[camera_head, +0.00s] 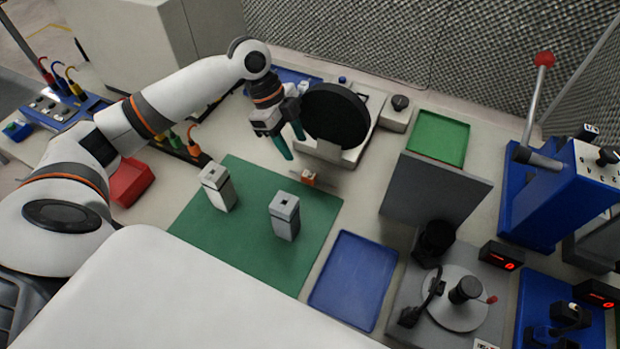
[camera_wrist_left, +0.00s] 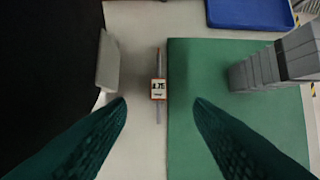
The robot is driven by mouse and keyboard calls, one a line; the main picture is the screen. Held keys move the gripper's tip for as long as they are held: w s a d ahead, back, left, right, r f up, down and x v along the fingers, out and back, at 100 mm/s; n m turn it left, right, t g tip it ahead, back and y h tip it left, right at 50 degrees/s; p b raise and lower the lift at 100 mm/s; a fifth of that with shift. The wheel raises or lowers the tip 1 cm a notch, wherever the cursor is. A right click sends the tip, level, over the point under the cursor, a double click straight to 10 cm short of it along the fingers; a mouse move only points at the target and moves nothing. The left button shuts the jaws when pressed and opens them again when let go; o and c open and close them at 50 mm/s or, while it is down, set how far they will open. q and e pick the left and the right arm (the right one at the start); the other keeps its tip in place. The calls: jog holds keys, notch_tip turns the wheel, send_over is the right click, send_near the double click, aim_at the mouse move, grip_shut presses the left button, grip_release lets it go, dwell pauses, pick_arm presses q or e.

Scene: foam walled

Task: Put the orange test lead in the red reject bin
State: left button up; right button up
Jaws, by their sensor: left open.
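The orange test lead (camera_head: 193,141) shows as a curved orange hook beside a green lead, on a dark rack partly hidden behind my left arm. The red reject bin (camera_head: 130,180) sits on the bench just right of my left arm, which hides part of it. My left gripper (camera_head: 292,146) is open and empty, beside the black disc and well to the right of the orange lead and the bin. In the left wrist view its two teal fingers (camera_wrist_left: 160,102) are spread with nothing between them. My right gripper is not in view.
Two grey blocks (camera_head: 285,216) stand on the mat. A large black disc (camera_head: 335,114) stands beside the gripper. A blue tray (camera_head: 353,280) is to the right.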

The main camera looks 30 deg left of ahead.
pick_arm(q)
send_over(309, 174)
jog(key=a, duration=0.2)
jog(key=f, duration=0.4)
jog(key=shift+s+p, duration=0.25)
jog(key=shift+p, duration=0.1)
jog(key=shift+a+p+x, duration=0.2)
jog(key=shift+p+x, duration=0.55)
jog(key=shift+x, duration=1.95)
jog(key=shift+w, duration=0.15)
grip_shut()
